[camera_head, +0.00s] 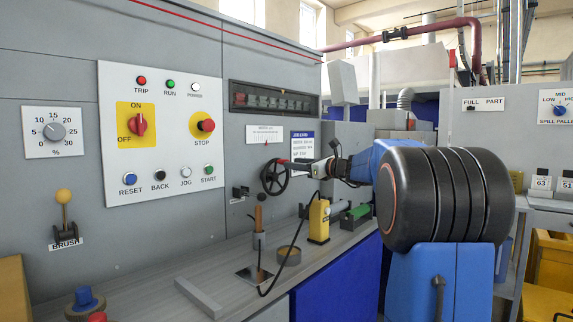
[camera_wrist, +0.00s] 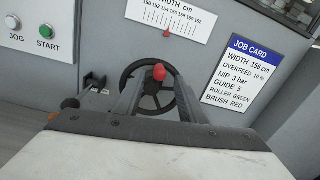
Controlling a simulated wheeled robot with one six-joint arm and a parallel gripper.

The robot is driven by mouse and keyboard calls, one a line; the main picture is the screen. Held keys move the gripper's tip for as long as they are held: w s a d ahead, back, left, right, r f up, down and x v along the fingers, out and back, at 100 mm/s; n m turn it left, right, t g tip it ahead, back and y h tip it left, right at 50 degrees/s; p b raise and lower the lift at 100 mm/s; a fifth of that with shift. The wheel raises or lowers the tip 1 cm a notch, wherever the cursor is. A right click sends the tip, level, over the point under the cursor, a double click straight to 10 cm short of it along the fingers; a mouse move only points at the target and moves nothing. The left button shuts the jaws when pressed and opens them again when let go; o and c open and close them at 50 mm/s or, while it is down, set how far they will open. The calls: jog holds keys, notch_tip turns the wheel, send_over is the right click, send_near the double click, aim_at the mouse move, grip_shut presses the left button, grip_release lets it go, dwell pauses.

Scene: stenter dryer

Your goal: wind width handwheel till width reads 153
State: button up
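The width handwheel (camera_head: 273,178) is a dark spoked wheel on the grey panel. It also shows in the wrist view (camera_wrist: 137,73), with a red knob (camera_wrist: 159,72) at its upper rim. My gripper (camera_head: 285,163) is at the wheel's upper right in the head view. In the wrist view its two fingers (camera_wrist: 159,82) stand on either side of the knob with gaps, so it is open; whether the tips reach past the knob is unclear. The width scale (camera_wrist: 172,17) has a red pointer (camera_wrist: 167,33) left of its middle, roughly mid-150s; the exact reading is unclear.
A job card (camera_wrist: 243,70) right of the scale appears to read width 156 cm. A bench below the panel holds a yellow device (camera_head: 319,220) with a black cable, a brown ring (camera_head: 288,256) and a wooden-handled tool (camera_head: 259,217). START (camera_head: 209,170) and other buttons are left.

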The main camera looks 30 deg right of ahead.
jog(key=shift+x, duration=2.55)
jog(key=shift+c, duration=0.2)
grip_shut()
